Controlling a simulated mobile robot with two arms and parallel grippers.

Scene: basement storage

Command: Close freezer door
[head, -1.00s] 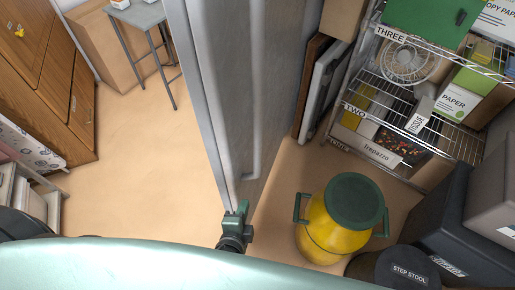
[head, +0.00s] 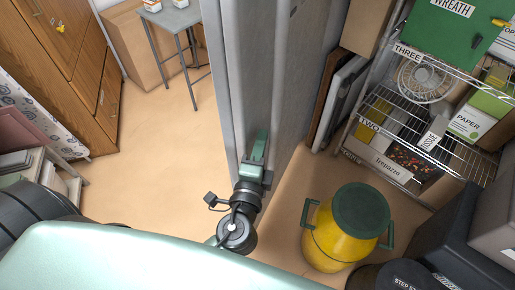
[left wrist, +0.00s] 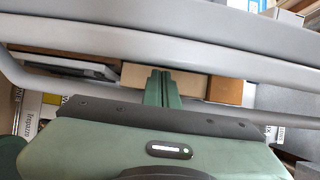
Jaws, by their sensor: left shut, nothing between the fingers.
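The freezer door (head: 258,60) is a tall light grey panel standing edge-on in the middle of the head view, swung out into the room. A long grey handle (head: 290,75) runs along its right face. In the left wrist view, the door's grey edge (left wrist: 160,45) spans the top and a grey bar (left wrist: 30,92) passes behind my gripper. My left gripper (head: 258,148) is shut and empty, with its green fingers up against or very near the door's lower part. Its fingertips (left wrist: 162,78) are together in the left wrist view. Exact contact is unclear. My right gripper is out of view.
A yellow pot with a green lid (head: 345,235) stands on the floor to the right. A wire shelf (head: 385,130) with boxes and a fan is behind it. A wooden cabinet (head: 75,60) and a small grey table (head: 172,18) stand left. The floor between is clear.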

